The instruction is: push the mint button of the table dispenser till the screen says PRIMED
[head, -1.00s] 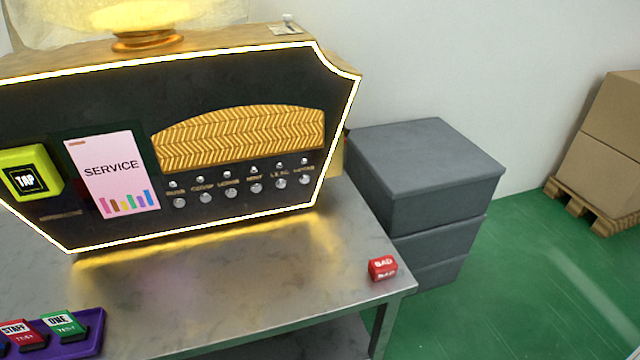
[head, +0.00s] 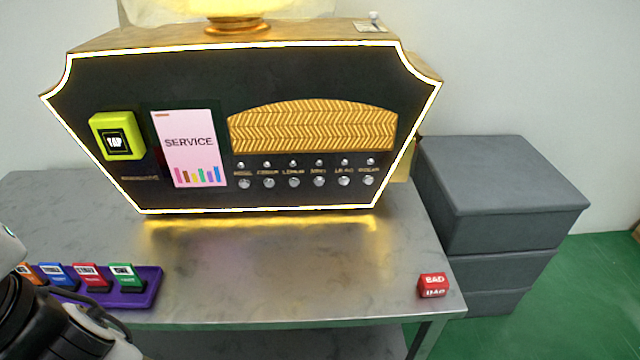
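The table dispenser (head: 190,85) is a dark panel with a glowing white outline, standing on the metal table. Its pink screen (head: 188,150) reads SERVICE above a row of coloured bars. A row of round silver buttons runs under the gold herringbone grille, each below a small label. The fourth from the left, the mint button (head: 319,182), has a small blurred label that looks like MINT. Nothing touches the buttons. Part of my arm shows at the lower left, but my gripper's fingers are not in view.
A yellow TAP reader (head: 118,136) is on the panel's left. A purple tray (head: 150,285) with several coloured cards lies at the table's front left. A red BAD block (head: 433,285) sits near the front right corner. Grey boxes (head: 500,175) stand right of the metal table (head: 290,275).

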